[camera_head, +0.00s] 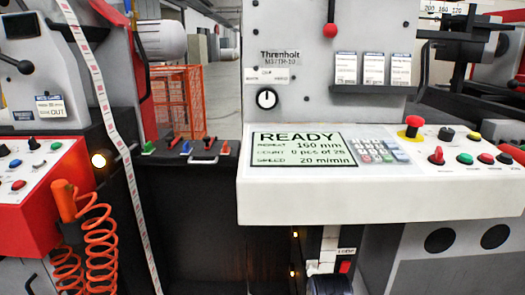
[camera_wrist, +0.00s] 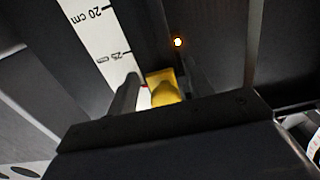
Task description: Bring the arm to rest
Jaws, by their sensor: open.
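My gripper (camera_wrist: 161,70) shows in the wrist view with its two dark fingers spread apart. A small yellow part (camera_wrist: 163,84) shows between the fingers; I cannot tell whether it touches them or lies behind. The arm cannot be made out with certainty in the head view.
A white scale (camera_wrist: 97,38) marked 20 and 25 cm and a small amber light (camera_wrist: 178,42) are close to my gripper. The rewinder's control panel (camera_head: 460,190) juts out at right, its display (camera_head: 303,150) reading READY. An orange coiled hose (camera_head: 98,235) hangs at left.

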